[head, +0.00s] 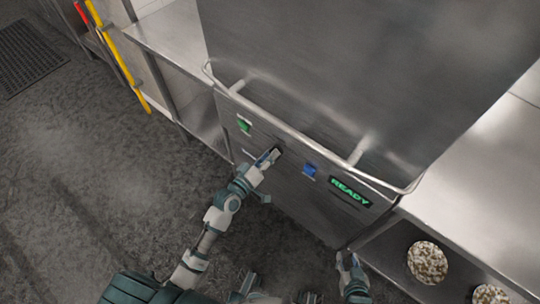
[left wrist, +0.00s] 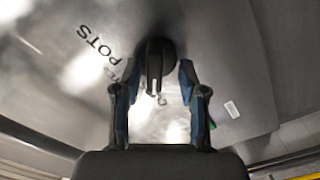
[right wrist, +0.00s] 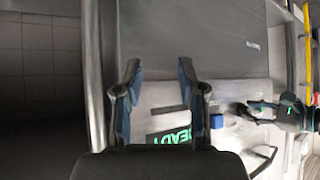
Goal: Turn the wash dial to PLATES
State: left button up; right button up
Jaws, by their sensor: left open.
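The wash dial (left wrist: 155,62) is a black knob on the steel dishwasher front, with a white pointer line aimed down in the left wrist view. The label POTS (left wrist: 96,46) shows to its upper left there; other lettering is glare-washed or hidden, and I cannot read PLATES. My left gripper (head: 272,155), also in the left wrist view (left wrist: 158,78), is open, with one finger on each side of the knob; I cannot tell whether they touch it. My right gripper (head: 346,262) is open and empty low before the machine, also in the right wrist view (right wrist: 160,75).
The front panel also has a green button (head: 244,125), a blue button (head: 310,169) and a READY display (head: 350,193). A handle bar (head: 290,130) crosses above them. White stacks (head: 427,262) sit on the right shelf. A steel table (head: 175,40) stands at left.

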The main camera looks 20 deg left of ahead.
pick_arm(q)
jog(key=c, duration=0.6)
jog(key=shift+d, duration=0.15)
grip_shut()
jog(key=shift+s+d, duration=0.1)
jog(key=shift+d, duration=0.1)
pick_arm(e)
jog(key=shift+d, duration=0.3)
jog(key=shift+s, duration=0.15)
